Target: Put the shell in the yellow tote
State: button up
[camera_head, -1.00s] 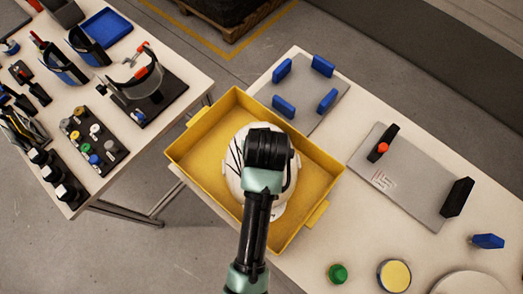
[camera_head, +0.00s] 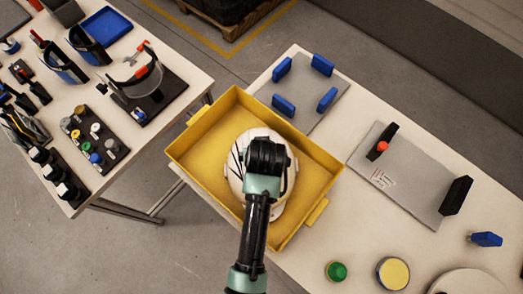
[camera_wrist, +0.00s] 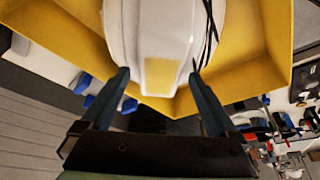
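The white helmet shell (camera_head: 240,165) with dark stripes is inside the yellow tote's (camera_head: 192,143) walls, near its middle. My gripper (camera_head: 266,165) is above the shell and covers part of it; its fingertips are hidden in the head view. The tote's yellow wall (camera_wrist: 262,75) surrounds the shell there. Whether the shell touches the tote floor is hidden.
A grey plate with blue posts (camera_head: 325,99) lies behind the tote. Another grey plate with black supports (camera_head: 455,196) is to the right. A green knob (camera_head: 336,271) and a yellow disc (camera_head: 393,274) are near the front. A crowded second table (camera_head: 95,190) stands left.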

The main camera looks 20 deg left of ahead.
jog(key=shift+r, duration=0.25)
jog(key=v, duration=1.2)
jog(key=w+d+r+m+t, duration=0.1)
jog(key=w+r+t, duration=0.5)
jog(key=r, duration=0.7)
jog(key=w+d+r+m+t, duration=0.15)
jog(key=w+r+t, duration=0.35)
jog(key=w+r, duration=0.6)
jog(key=s+d+r+t, duration=0.2)
jog(key=s+r+t, duration=0.2)
jog(key=r, duration=0.7)
jog(key=s+d+r+m+t+h, duration=0.1)
jog(key=s+r+t, duration=0.3)
jog(key=r, duration=0.7)
jog(key=s+d+r+m+t+h, duration=0.1)
jog(key=s+r+t, duration=0.3)
jog(key=r, duration=0.7)
jog(key=shift+d+r+b, duration=0.35)
jog(key=shift+d, duration=0.45)
jog(key=shift+s+m, duration=0.1)
jog(key=shift+m, duration=0.15)
